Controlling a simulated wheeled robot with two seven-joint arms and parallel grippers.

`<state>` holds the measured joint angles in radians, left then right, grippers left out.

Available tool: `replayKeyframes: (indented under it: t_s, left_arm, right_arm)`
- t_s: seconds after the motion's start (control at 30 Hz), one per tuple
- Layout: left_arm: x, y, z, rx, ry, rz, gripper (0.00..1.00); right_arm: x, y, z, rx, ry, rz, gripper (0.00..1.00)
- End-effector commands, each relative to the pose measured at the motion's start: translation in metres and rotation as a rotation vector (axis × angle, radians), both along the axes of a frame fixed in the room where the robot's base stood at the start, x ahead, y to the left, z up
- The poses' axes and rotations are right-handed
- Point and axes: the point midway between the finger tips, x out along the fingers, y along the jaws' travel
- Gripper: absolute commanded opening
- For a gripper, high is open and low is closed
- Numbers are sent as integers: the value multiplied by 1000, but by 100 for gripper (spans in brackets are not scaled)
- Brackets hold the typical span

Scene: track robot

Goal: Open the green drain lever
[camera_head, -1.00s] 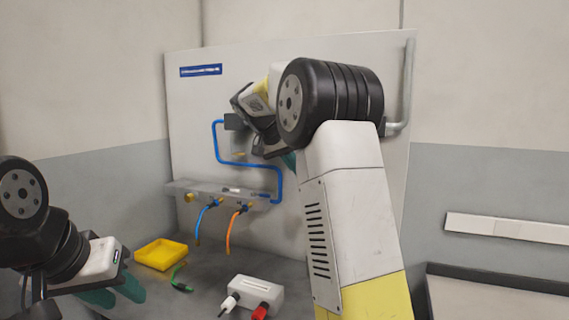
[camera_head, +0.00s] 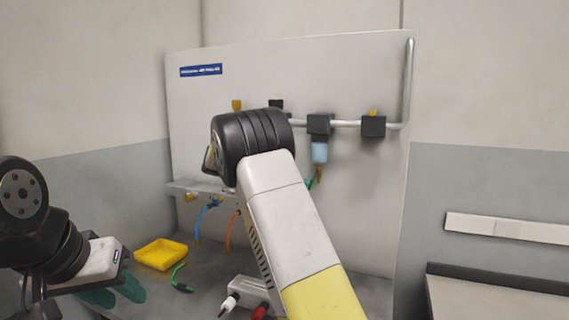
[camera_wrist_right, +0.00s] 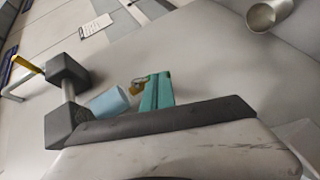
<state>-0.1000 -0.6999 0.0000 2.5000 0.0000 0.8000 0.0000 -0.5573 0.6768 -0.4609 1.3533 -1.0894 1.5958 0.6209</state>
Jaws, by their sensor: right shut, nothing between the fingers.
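A pale blue filter bowl (camera_head: 319,153) hangs under a black block on the panel's pipe. A brass drain fitting (camera_head: 320,173) is at its bottom. A small green piece (camera_head: 310,184) shows beside the fitting, partly behind my right arm; I cannot tell whether it is the lever or my fingertip. The wrist view shows the bowl (camera_wrist_right: 106,102) and the brass fitting (camera_wrist_right: 138,84) close to the teal fingers of my right gripper (camera_wrist_right: 158,92), which is shut and empty. Contact is unclear. My left gripper (camera_head: 116,292) is open and empty at the lower left.
A yellow tray (camera_head: 161,254) and a green hose end (camera_head: 180,278) lie on the bench. A white box (camera_head: 247,290) with white and red plugs is partly behind my right arm. Blue (camera_head: 203,216) and orange hoses hang from the shelf. Another black block (camera_head: 373,126) is to the right.

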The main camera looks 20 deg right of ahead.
Motion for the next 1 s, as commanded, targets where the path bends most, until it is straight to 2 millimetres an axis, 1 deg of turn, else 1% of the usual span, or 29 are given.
replayKeyframes:
  t_s: [0.23,0.57,1.0]
  left_arm:
    - [0,0,0,0,0,0,36]
    - [0,0,0,0,0,0,36]
    - [0,0,0,0,0,0,36]
  right_arm:
    - [0,0,2,3,-1,0,0]
    - [0,0,15,3,-1,0,0]
    - [0,0,18,3,-2,-1,0]
